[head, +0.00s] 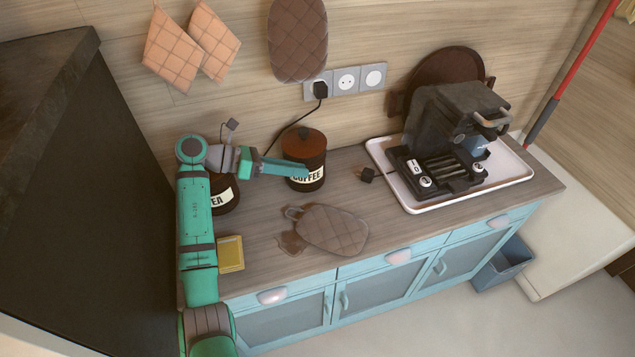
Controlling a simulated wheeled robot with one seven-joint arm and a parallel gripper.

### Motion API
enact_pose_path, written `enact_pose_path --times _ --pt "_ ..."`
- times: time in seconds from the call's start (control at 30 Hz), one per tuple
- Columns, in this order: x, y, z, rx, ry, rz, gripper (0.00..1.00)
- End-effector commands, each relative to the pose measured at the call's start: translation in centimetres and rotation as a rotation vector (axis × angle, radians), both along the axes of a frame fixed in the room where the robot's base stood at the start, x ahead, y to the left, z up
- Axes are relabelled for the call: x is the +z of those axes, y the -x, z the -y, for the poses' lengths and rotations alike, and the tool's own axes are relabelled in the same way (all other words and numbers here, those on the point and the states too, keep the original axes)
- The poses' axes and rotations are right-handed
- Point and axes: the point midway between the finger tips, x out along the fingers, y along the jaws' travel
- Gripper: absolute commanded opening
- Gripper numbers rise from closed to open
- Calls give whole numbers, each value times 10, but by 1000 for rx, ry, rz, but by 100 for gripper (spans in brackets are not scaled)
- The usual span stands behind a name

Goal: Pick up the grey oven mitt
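A quilted grey-brown oven mitt (334,231) lies flat on the wooden counter, with its hanging loop at its left end. A similar quilted grey-brown mitt (298,40) hangs on the wall above the sockets. My gripper (301,169) is over the counter, behind and above the lying mitt and apart from it. It points right, in front of the coffee canister in the picture. The view is too small to tell whether its fingers are open or shut.
The coffee canister (311,160) and tea canister (226,194) stand behind the mitt. A brown spill (291,243) and a yellow item (230,254) lie near the front edge. A coffee machine (455,140) stands on a white tray (512,180) at right.

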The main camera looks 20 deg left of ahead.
Motion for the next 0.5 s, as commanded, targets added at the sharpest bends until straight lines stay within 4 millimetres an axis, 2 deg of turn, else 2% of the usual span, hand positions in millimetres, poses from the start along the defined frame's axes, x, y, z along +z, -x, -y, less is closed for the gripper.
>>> enact_pose_path --times 0.23,0.5 --pt "-6 -6 14 0 0 0 20" --pt "-19 -22 47 2 -1 2 20"
